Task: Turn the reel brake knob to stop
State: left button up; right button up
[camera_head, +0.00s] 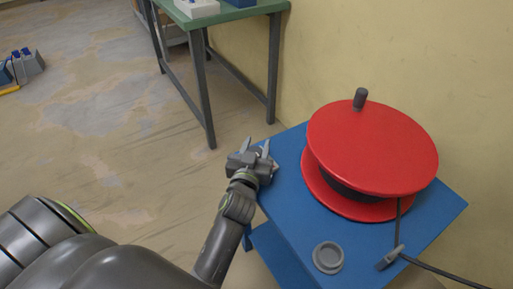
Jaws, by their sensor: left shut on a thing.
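The red cable reel (372,145) stands on a blue stand (432,212), with a dark upright crank handle (360,99) on its top disc. My left gripper (257,148) is at the left back edge of the stand, left of the reel and apart from it. Its fingers are shut on a small grey thing that looks like the brake knob; the gripper mostly hides it, and its turn position cannot be read. A grey round ring-shaped piece (328,257) lies on the front of the stand. My right gripper is out of view.
A dark cable runs from the reel past a grey fitting (390,257) over the stand's right front edge. A green-topped table (240,10) with grey legs stands behind. Blue-grey items (22,67) lie on the floor far left. The wall is close behind the reel.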

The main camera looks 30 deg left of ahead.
pick_arm(q)
jog(key=shift+r, duration=0.25)
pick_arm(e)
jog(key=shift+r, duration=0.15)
pick_arm(q)
jog(key=o, duration=1)
jog(key=shift+f, duration=0.1)
jog(key=shift+c, duration=0.2)
jog(key=shift+s+f, duration=0.1)
jog(key=shift+f, duration=0.05)
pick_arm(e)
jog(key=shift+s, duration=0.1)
